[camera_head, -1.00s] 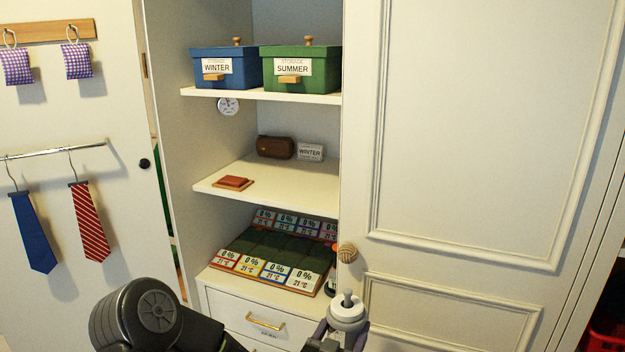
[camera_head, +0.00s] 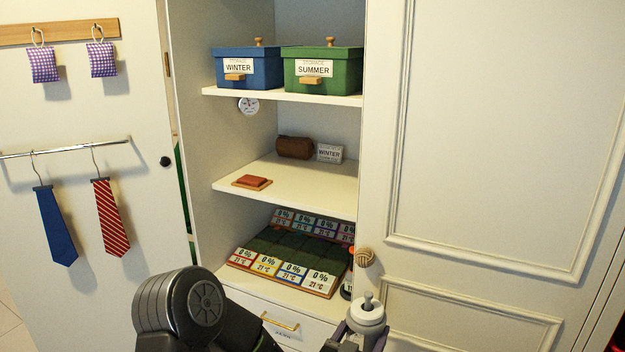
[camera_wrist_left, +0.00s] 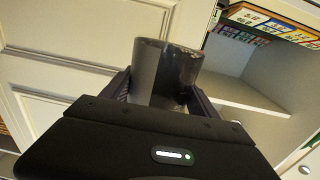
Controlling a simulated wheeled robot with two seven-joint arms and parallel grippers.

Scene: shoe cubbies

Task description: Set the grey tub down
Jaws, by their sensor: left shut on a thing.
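The grey tub (camera_wrist_left: 165,73) stands up between the fingers of my left gripper (camera_wrist_left: 160,88) in the left wrist view. It is a smooth dark grey cylinder, and its lower part is hidden by the gripper. In the head view a pale grey round top with a small knob, seemingly the tub's lid (camera_head: 367,311), shows at the bottom edge. My left gripper (camera_head: 350,335) is shut on it there, partly cut off by the frame. The tub is held in front of the cabinet, near the door knob. My right gripper is in neither view.
The lowest open shelf holds a tray of labelled cards (camera_head: 290,269) and a dark jar at its right end. The middle shelf (camera_head: 300,190) has a brown case (camera_head: 295,148), a small red block (camera_head: 252,181) and free room.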

